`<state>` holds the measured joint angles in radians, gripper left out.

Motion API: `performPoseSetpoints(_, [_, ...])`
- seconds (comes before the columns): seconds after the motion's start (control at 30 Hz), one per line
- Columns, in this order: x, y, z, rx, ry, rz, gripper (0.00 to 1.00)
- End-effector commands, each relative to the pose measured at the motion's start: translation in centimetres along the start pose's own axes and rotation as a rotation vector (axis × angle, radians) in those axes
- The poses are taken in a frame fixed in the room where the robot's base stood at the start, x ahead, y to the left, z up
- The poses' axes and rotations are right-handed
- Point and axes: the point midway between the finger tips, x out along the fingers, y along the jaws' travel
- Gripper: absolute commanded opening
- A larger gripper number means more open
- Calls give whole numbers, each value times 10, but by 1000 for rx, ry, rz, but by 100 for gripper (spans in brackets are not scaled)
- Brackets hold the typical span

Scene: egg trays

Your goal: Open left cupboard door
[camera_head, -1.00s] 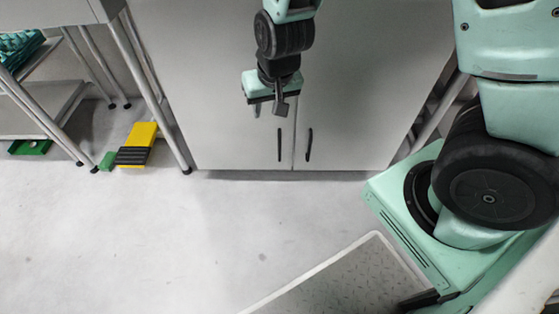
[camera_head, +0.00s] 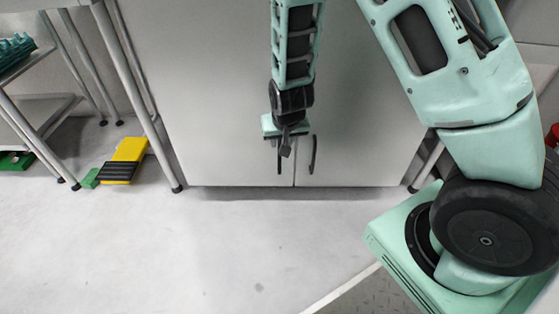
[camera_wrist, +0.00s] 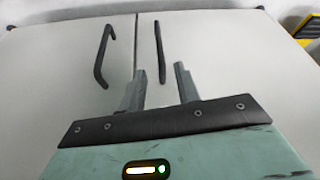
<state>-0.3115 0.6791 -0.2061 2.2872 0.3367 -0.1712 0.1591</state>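The grey cupboard shows two closed doors in the head view, the left door (camera_head: 222,130) and the right door (camera_head: 355,150), with a seam between them. The left door's dark vertical handle (camera_head: 280,162) is partly covered by my gripper (camera_head: 284,149). In the wrist view, where left and right are swapped, this handle (camera_wrist: 158,50) appears between the two spread fingertips of my gripper (camera_wrist: 159,67). The gripper is open and empty. I cannot tell whether the handle's lower end lies between the fingers or just beyond them. The right door's handle (camera_wrist: 103,56) stands clear beside the gripper.
A metal-legged table (camera_head: 125,85) stands left of the cupboard. A yellow and black object (camera_head: 124,160) and a green block (camera_head: 91,179) lie on the floor there. The floor in front of the cupboard (camera_head: 230,240) is clear.

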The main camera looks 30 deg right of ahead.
Motion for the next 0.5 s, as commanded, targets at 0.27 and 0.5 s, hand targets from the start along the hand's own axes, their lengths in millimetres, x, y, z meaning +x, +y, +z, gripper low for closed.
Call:
performPoseSetpoints(0.27, [64,0,3,-1,-2,1,32])
performPoseSetpoints(0.5, [96,0,2,-1,-1,-1,32])
